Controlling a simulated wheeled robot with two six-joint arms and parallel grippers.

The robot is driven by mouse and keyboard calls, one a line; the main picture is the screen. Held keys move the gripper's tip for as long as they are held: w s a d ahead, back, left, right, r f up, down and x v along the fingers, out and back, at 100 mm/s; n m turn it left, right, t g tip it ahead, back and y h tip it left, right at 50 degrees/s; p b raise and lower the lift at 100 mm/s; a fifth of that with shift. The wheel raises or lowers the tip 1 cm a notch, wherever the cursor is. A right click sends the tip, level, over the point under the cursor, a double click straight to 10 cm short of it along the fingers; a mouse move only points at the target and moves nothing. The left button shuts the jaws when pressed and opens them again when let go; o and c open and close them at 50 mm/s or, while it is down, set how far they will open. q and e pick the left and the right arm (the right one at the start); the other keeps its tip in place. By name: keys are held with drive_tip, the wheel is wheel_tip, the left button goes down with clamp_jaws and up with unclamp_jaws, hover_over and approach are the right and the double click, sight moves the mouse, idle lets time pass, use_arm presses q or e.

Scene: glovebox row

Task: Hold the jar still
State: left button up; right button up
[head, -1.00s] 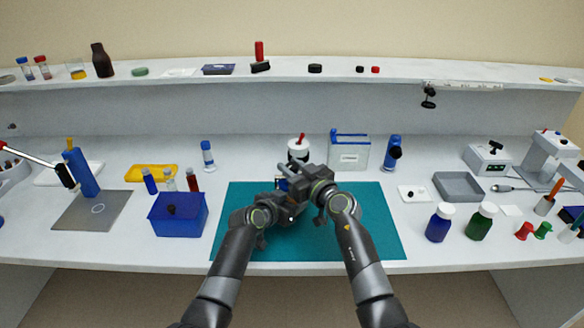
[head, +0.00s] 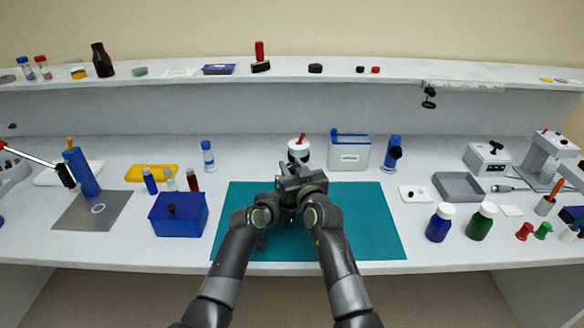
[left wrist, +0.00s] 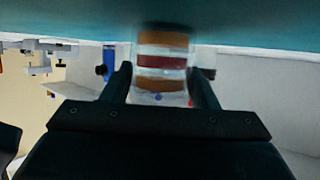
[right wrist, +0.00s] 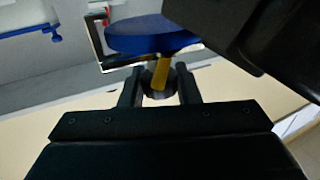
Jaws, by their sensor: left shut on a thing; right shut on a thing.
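In the left wrist view a jar (left wrist: 162,66) with brown, clear and dark red bands sits between the fingers of my left gripper (left wrist: 162,92), which is shut on it. The teal mat (head: 370,225) lies along the top of that view. My right gripper (right wrist: 159,98) is shut on a small dark grey rounded piece (right wrist: 158,88). A yellow strip (right wrist: 160,72) and a wide blue rounded shape (right wrist: 152,35) show just beyond it; I cannot tell if they join the piece. In the head view both grippers meet over the mat and hide the jar.
A blue box (head: 178,215) stands left of the mat. A white pot (head: 298,149) and a white container with a blue rim (head: 349,152) stand behind it. Blue (head: 440,222) and green (head: 481,222) bottles stand to the right. The mat's right part is clear.

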drive_tip(key=shift+d+f, duration=0.1)
drive_tip(key=shift+f, duration=0.2)
drive_tip(key=o, duration=1)
drive_tip(key=shift+r, duration=0.15)
drive_tip(key=shift+c, duration=0.2)
drive_tip(key=shift+n+g+y, duration=1)
drive_tip(key=shift+n+y, duration=0.3)
drive_tip(key=shift+y, duration=0.4)
